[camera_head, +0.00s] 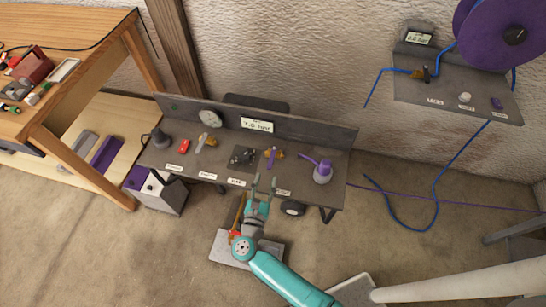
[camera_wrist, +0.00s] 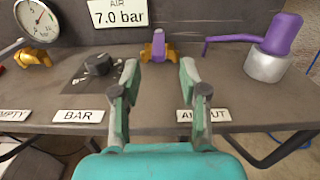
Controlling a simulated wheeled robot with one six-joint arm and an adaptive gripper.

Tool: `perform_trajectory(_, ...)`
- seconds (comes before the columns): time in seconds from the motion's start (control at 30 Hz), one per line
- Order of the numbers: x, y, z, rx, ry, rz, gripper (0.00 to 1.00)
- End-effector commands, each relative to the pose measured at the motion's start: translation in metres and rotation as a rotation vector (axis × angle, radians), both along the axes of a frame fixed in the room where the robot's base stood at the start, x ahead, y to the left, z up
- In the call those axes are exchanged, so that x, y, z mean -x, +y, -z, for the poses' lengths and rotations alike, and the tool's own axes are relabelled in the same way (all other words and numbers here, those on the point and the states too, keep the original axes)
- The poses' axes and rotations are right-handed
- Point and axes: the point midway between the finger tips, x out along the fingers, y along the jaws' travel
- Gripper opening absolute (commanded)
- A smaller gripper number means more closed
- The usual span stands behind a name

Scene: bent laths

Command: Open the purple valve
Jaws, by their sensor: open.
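The purple valve (camera_head: 271,156), a purple handle on a brass body, sits on the grey panel bench. In the wrist view the purple valve (camera_wrist: 158,44) shows ahead, behind the "AIR OUT" side of the panel. Its handle points roughly up and toward me, across the brass body. My gripper (camera_head: 263,182) is at the bench's front edge, short of the valve. In the wrist view my gripper (camera_wrist: 155,76) is open and empty, its fingers apart with the valve between them in the picture, not touching it.
A black knob (camera_wrist: 98,64) stands left of the valve, and a grey pot with a purple spout (camera_wrist: 268,60) right. A gauge (camera_head: 210,117) and a sign (camera_head: 257,125) are on the back plate. A wooden table (camera_head: 88,60) stands left.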

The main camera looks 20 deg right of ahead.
Motion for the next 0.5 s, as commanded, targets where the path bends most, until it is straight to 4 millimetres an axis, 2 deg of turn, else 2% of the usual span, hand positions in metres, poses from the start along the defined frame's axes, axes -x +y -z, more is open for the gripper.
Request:
perform_trajectory(0.13,-0.007,-0.001,0.002,-0.021,-0.004,0.008,0.44)
perform_trajectory(0.27,-0.019,-0.011,0.001,-0.019,-0.006,0.009,0.44)
perform_trajectory(0.5,-0.052,-0.036,0.001,-0.018,-0.004,0.010,0.44)
